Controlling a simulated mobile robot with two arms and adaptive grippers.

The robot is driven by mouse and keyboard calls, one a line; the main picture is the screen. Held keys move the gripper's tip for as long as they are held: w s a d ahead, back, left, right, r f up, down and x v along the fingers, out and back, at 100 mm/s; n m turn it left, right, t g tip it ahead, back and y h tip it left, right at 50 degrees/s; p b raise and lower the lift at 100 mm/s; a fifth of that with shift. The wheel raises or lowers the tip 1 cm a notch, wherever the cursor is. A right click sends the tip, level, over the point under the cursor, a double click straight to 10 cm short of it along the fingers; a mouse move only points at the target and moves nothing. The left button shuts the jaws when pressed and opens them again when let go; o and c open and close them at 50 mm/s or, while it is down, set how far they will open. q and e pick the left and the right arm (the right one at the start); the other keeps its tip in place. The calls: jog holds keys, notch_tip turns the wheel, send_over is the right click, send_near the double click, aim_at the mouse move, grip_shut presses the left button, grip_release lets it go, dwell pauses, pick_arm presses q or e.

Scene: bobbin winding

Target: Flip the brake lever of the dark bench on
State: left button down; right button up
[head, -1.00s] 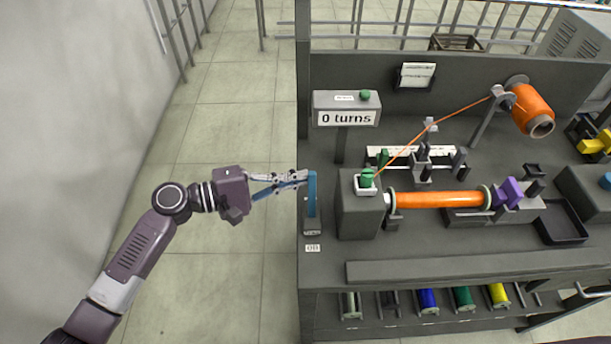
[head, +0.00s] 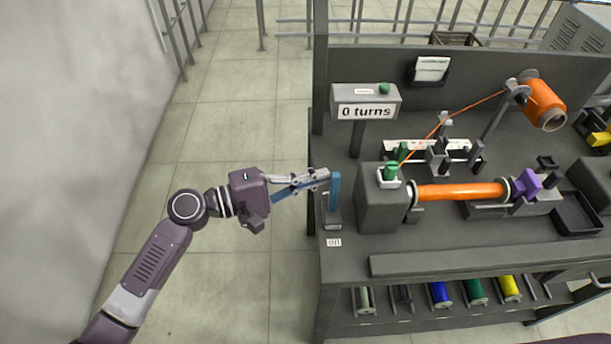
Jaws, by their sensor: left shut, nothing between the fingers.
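The dark bench (head: 440,263) fills the right half of the head view. Its brake lever (head: 335,193) is a blue upright bar at the bench's left edge, rising from a small dark base. A small white label in front of the base seems to read "on". My left gripper (head: 326,179) comes in from the left, shut and empty. Its fingertips are at the lever's left side, near its upper part; whether they touch it I cannot tell. My right gripper is not in view.
A grey block with a green knob (head: 391,172) stands right of the lever, beside an orange-wound bobbin (head: 460,192). A "0 turns" display (head: 366,111) stands behind. An orange strand runs to an orange spool (head: 543,104). The floor left of the bench is clear.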

aim_at(332, 187)
pick_arm(q)
jog(key=shift+s+d+r, duration=0.1)
jog(key=shift+s+d, duration=0.15)
jog(key=shift+s, duration=0.35)
jog(key=shift+s+d, duration=0.2)
jog(key=shift+s, duration=0.35)
jog(key=shift+s+a, duration=0.15)
jog(key=shift+s, duration=0.45)
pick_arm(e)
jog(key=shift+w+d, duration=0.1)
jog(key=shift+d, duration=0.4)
pick_arm(q)
jog(key=shift+s, duration=0.1)
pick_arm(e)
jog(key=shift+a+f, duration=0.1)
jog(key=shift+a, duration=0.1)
